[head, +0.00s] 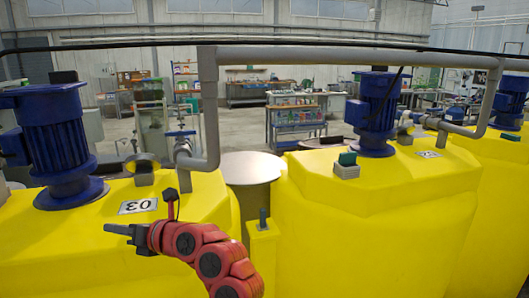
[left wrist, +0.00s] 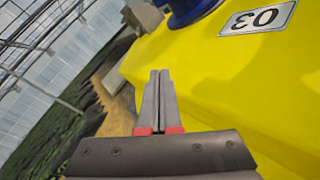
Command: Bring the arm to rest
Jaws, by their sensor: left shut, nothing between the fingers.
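My left arm, red with dark joints, comes in low in the head view and bends to the left. Its left gripper (head: 112,228) points left, in front of the yellow tank (head: 70,250) with the label 03 (head: 138,206). In the left wrist view the two grey fingers (left wrist: 158,90) lie together, shut and empty. The yellow tank wall (left wrist: 220,75) and its 03 label (left wrist: 258,18) lie to the right of the fingers there. I see no contact between the gripper and the tank. My right gripper is not in view.
Blue motors (head: 55,145) stand on the tanks. A grey pipe (head: 330,56) runs over them and drops beside the label. A second yellow tank (head: 370,220) stands to the right, with a small yellow post (head: 262,255) between. Shelves and benches stand far behind.

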